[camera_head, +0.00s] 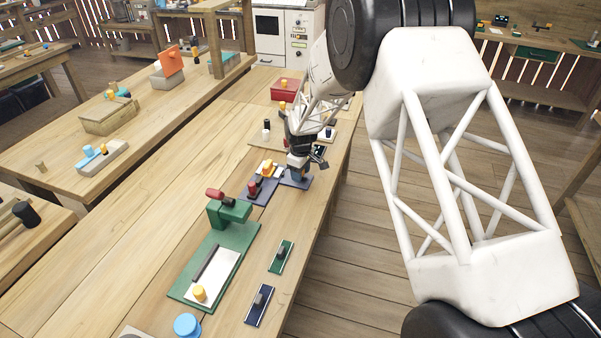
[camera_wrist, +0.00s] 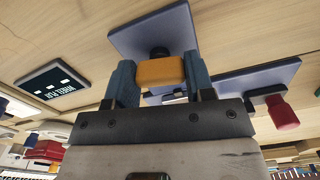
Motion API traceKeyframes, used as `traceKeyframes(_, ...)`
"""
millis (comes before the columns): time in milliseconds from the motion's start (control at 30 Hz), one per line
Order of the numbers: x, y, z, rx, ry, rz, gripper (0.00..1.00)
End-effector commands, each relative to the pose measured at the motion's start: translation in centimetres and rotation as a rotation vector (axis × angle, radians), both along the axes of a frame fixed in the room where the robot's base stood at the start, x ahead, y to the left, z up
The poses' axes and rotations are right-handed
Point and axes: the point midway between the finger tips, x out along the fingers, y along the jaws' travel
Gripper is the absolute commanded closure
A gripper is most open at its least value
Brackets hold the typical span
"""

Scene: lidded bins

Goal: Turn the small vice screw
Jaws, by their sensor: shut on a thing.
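My gripper (camera_wrist: 160,76) is shut on a yellow-orange knob (camera_wrist: 162,71), with one blue-grey finger against each side. The knob sits on a short black stem by a flat slate-blue plate (camera_wrist: 135,38). I cannot tell for sure whether this knob is the small vice screw. In the head view my gripper (camera_head: 298,168) is low over a slate-blue plate (camera_head: 298,182) near the bench's right edge, and the held knob is hidden there. A second slate-blue plate (camera_wrist: 262,80) with a red knob (camera_wrist: 282,112) lies beside the gripper.
A green base (camera_head: 186,290) with a green block and red handle (camera_head: 215,194) stands nearer on the bench. A dark labelled panel (camera_wrist: 54,84) lies left in the wrist view. A red box (camera_head: 286,92) is farther back. The bench's left side is mostly clear.

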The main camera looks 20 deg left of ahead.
Motion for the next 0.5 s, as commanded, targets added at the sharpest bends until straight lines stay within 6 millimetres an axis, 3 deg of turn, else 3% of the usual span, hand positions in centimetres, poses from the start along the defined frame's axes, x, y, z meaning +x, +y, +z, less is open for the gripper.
traceKeyframes(500,-0.04,-0.02,-0.05,-0.001,0.001,0.213,0.75)
